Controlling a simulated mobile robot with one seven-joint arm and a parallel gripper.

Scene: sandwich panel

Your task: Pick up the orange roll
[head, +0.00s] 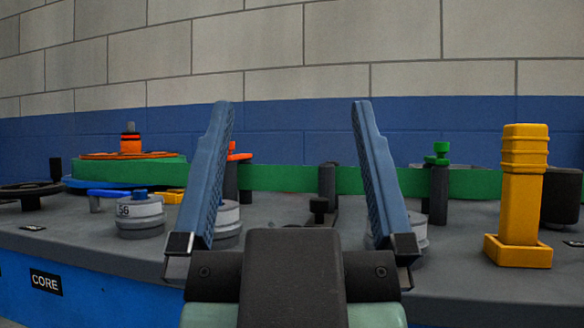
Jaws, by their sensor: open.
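The flat orange round thing (100,156) at the left, which looks most like the orange roll, lies on top of a large green roll (140,172). An upright piece with orange bands and a dark top (131,140) stands at its middle. It is left of my gripper and farther away, apart from the fingers. A smaller orange knob (239,156) on a dark post is partly hidden behind my left finger.
A grey bench (90,243) with a blue front carries the parts. A green band (300,178) runs across behind the fingers. A yellow tower (525,195) stands at right, a grey numbered weight (140,220) at left. A green-knobbed post (439,185) stands between gripper and tower. A block wall closes the back.

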